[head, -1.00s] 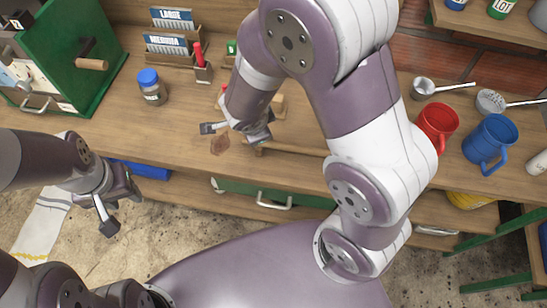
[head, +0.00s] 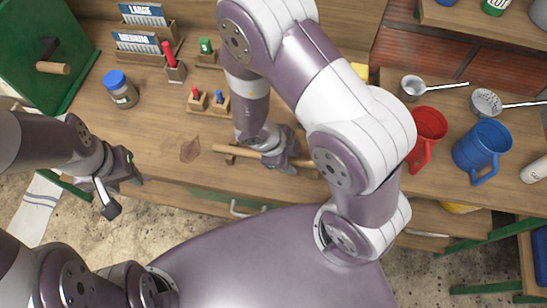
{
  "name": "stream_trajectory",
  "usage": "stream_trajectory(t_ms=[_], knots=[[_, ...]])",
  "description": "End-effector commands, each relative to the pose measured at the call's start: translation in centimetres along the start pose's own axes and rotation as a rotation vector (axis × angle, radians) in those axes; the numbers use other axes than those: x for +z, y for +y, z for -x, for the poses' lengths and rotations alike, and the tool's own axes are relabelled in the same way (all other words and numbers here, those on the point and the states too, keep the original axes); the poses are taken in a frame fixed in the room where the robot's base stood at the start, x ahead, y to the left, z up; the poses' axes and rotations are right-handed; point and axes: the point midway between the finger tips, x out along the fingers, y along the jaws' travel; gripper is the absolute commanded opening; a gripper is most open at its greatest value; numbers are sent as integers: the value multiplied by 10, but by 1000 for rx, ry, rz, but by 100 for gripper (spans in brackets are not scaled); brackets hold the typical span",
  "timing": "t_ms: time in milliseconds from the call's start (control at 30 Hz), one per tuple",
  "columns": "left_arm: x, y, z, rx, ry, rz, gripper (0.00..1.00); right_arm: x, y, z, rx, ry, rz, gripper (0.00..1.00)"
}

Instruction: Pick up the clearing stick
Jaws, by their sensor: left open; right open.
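The clearing stick looks to be the light wooden rod (head: 236,151) lying near the front edge of the workbench, running left to right. My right gripper (head: 284,161) is over the middle of the rod, pointing down at it. The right gripper is open; its wrist and fingers cover part of the rod, and I cannot tell whether they touch it. My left gripper (head: 122,193) is open and empty, off the front edge of the bench at the left.
A blue-lidded jar (head: 122,92), a red marker in a holder (head: 170,62) and small wooden blocks (head: 208,101) stand behind on the bench. A red mug (head: 428,133), a blue mug (head: 482,148) and metal scoops (head: 413,88) stand at the right. A green box (head: 40,50) is at the left.

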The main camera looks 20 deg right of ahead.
Motion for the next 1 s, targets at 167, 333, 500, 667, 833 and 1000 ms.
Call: stream_trajectory(t_ms=[167,333,500,667,833,1000], knots=[[0,0,-2,0,0,0,43,0,0,-5,0,-2,0,53],[0,0,-2,0,0,0,43,0,0,-5,0,-2,1,27],[0,0,-2,0,0,0,43,0,0,-5,-1,-2,1,0],[0,0,-2,0,0,0,43,0,0,-5,-1,-1,1,0],[-1,0,6,0,0,0,43,-4,-4,1,0,-1,0,0],[-3,0,28,0,0,0,43,-13,-15,16,-1,-2,3,0]])
